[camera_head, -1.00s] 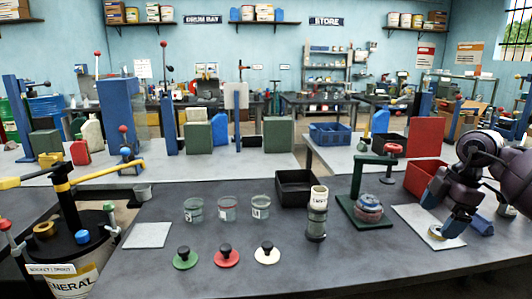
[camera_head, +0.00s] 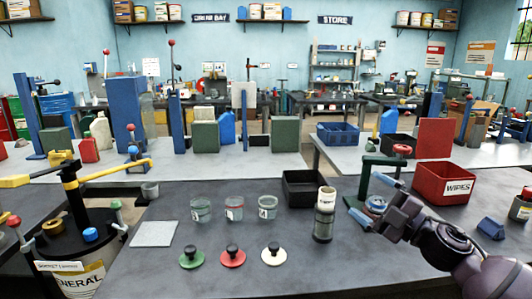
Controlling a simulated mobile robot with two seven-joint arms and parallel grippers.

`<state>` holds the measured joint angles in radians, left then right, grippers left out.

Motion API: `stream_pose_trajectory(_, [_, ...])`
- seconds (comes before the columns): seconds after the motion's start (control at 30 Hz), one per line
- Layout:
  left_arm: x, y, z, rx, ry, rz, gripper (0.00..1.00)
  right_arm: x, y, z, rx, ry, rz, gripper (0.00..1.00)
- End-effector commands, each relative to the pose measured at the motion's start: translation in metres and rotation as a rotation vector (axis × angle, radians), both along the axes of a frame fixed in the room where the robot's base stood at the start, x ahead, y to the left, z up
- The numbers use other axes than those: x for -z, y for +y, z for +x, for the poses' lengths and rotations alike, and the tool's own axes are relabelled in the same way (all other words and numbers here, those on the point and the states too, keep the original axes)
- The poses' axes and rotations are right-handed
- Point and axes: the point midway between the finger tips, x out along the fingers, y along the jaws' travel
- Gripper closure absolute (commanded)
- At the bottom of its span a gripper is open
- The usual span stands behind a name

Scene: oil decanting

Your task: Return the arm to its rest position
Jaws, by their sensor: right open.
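My right arm comes in from the lower right, and its gripper (camera_head: 374,199) has two blue-tipped fingers spread apart. My left gripper is not in view.
Left of the gripper stand a grey-green cylinder with a cream top (camera_head: 324,222) and a black tray (camera_head: 303,187). Three jars (camera_head: 233,209) and three knobbed lids (camera_head: 232,256) are further left.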

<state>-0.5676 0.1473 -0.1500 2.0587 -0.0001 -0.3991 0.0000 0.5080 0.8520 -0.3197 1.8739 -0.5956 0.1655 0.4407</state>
Motion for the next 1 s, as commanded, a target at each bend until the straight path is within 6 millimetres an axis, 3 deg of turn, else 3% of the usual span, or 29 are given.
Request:
stream_pose_trajectory(0.27, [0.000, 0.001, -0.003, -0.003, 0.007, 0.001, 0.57, 0.121, -0.028, -0.037, 0.338, 0.312, 0.224, 0.10])
stream_pose_trajectory(0.47, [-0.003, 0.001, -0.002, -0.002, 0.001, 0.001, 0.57, 0.210, -0.040, -0.092, 0.496, 0.601, 0.349, 0.10])
stream_pose_trajectory(0.6, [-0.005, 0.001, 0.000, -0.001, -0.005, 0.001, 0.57, 0.263, -0.042, -0.141, 0.570, 0.793, 0.466, 0.10])
stream_pose_trajectory(0.8, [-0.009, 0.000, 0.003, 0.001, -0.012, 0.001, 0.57, 0.319, -0.043, -0.217, 0.663, 0.984, 0.629, 0.10])
stream_pose_trajectory(1.0, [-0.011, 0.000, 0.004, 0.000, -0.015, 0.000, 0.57, 0.361, -0.047, -0.289, 0.779, 1.110, 0.709, 0.10])
